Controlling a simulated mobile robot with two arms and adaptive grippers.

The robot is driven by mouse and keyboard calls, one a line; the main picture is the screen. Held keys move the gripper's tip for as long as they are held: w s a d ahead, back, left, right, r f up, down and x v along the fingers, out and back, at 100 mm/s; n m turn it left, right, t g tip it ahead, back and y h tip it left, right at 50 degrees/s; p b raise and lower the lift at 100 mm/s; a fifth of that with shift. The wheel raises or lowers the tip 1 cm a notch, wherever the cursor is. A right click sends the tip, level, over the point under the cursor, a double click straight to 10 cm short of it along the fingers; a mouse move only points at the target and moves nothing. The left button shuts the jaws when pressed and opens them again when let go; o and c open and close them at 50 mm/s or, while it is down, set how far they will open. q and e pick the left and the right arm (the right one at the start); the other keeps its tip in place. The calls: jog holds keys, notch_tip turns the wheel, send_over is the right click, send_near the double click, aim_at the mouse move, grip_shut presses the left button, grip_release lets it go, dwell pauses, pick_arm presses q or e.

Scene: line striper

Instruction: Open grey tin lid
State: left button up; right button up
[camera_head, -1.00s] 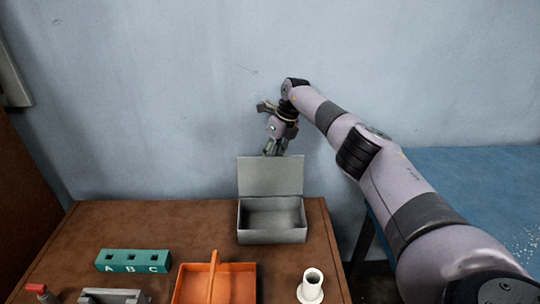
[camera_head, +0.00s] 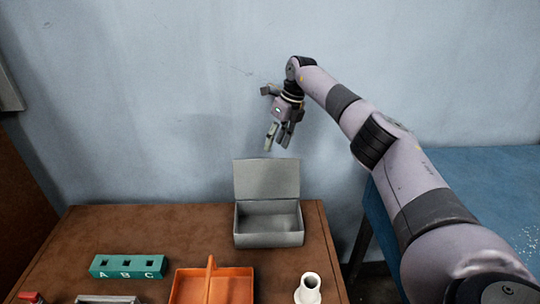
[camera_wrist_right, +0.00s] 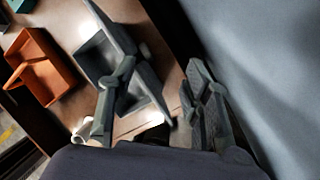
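The grey tin (camera_head: 269,239) stands at the back right of the brown table. Its lid (camera_head: 267,180) is raised, leaning slightly back from upright along the rear edge, and the inside looks empty. My right gripper (camera_head: 278,149) is above and behind the lid, apart from it, with its fingers pointing down. The wrist view shows its two fingers (camera_wrist_right: 160,90) spread with nothing held between them. The tin (camera_wrist_right: 93,58) also shows there, partly hidden by the lid and a finger. My left gripper is not in view.
An orange tray with a handle (camera_head: 238,284), a teal A-B-C block (camera_head: 127,266) and a white flanged tube (camera_head: 309,289) stand in front of the tin. A blue wall (camera_head: 150,120) rises behind the table. A blue surface (camera_head: 470,190) lies to the right.

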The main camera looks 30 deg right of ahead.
jog(key=shift+v, duration=2.7)
jog(key=shift+a, duration=0.1)
